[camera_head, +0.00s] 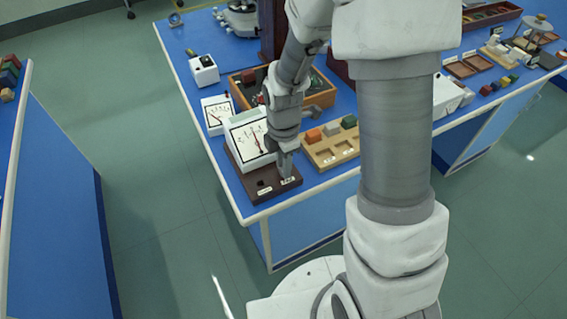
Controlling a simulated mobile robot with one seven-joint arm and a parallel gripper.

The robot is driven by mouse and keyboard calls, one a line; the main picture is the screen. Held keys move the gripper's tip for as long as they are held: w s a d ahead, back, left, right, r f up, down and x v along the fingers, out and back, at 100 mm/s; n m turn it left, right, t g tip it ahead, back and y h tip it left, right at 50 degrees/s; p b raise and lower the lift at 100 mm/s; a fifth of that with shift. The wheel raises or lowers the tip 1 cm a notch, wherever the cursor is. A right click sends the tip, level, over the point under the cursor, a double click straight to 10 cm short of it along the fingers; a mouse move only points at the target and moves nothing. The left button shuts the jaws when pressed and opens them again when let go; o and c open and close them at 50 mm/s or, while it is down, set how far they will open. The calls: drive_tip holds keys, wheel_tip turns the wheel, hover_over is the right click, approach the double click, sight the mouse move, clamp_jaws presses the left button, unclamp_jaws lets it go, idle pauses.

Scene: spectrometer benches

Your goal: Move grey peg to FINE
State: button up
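A dark brown base (259,203) carries a white meter with a dial (249,138) near the front left corner of the blue bench. The base has two small white labels at its front, too small to read, and a dark hole shows above the left label. My gripper (285,167) points down over the right part of the base, just behind the right label. Its grey fingers touch or nearly touch the base. I cannot make out the grey peg apart from the fingers, nor whether they are closed on it.
A smaller meter (216,114) stands behind left. A wooden box (322,97) lies behind my gripper. The bench's front edge is close to the base.

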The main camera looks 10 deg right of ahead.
drive_tip(key=o, duration=0.4)
wheel_tip(320, 180, up, 18)
drive_tip(key=p, duration=0.3)
drive_tip(key=shift+f, duration=0.25)
drive_tip(key=s+d+r+m+t, duration=0.2)
drive_tip(key=s+r+m, duration=0.4)
drive_tip(key=m, duration=0.4)
drive_tip(key=s+d+r+m+t+p, duration=0.1)
drive_tip(key=s+d+r+m+t, duration=0.1)
drive_tip(key=s+r+m, duration=0.4)
drive_tip(key=s+m+t, duration=0.1)
drive_tip(key=s+m, duration=0.1)
drive_tip(key=m, duration=0.3)
drive_tip(key=shift+d+r+t, duration=0.2)
drive_tip(key=shift+d+t, duration=0.1)
drive_tip(key=shift+d, duration=0.05)
